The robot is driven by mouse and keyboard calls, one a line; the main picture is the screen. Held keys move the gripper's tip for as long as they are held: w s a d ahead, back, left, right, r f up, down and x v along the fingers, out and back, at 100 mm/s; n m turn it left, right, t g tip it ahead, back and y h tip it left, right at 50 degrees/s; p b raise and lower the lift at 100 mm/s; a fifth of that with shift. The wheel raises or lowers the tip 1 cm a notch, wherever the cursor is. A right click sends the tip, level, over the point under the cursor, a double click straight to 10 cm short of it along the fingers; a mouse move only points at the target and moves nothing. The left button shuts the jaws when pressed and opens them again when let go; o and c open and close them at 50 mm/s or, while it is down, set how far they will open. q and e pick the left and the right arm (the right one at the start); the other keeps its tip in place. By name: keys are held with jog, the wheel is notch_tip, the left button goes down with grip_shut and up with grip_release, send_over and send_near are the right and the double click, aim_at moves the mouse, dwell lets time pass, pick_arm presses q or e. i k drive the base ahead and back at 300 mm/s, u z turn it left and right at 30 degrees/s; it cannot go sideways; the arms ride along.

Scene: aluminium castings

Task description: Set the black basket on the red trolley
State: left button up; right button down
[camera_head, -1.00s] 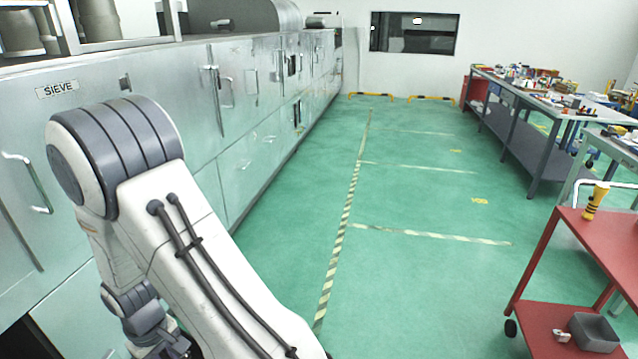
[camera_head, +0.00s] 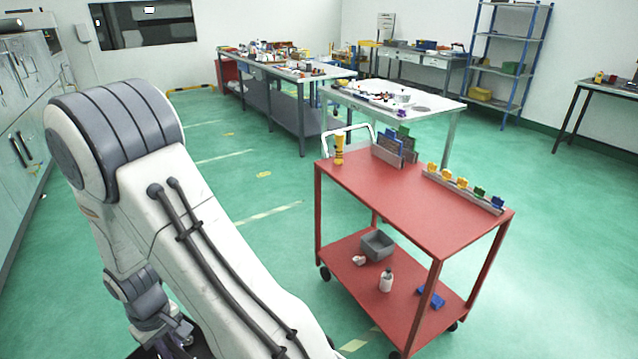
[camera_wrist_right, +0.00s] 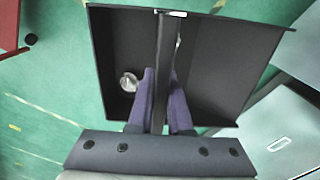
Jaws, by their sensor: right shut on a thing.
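The black basket (camera_wrist_right: 222,75) fills the right wrist view, with a dark bar across its middle. My right gripper (camera_wrist_right: 163,85) is shut on that bar; a small round pale thing (camera_wrist_right: 129,82) shows inside the basket to the left. The red trolley (camera_head: 400,197) stands right of centre in the head view, with two shelves. A red edge with a caster (camera_wrist_right: 10,30) shows at the left of the wrist view, apart from the basket.
The trolley top holds a yellow bottle (camera_head: 339,149), a rack of dark plates (camera_head: 390,150) and a rail of coloured blocks (camera_head: 463,188); its front middle is bare. The lower shelf carries a grey bin (camera_head: 377,245) and small items.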

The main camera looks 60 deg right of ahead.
aim_at(397, 197)
jog(key=z, duration=1.75)
jog(key=i, duration=0.45)
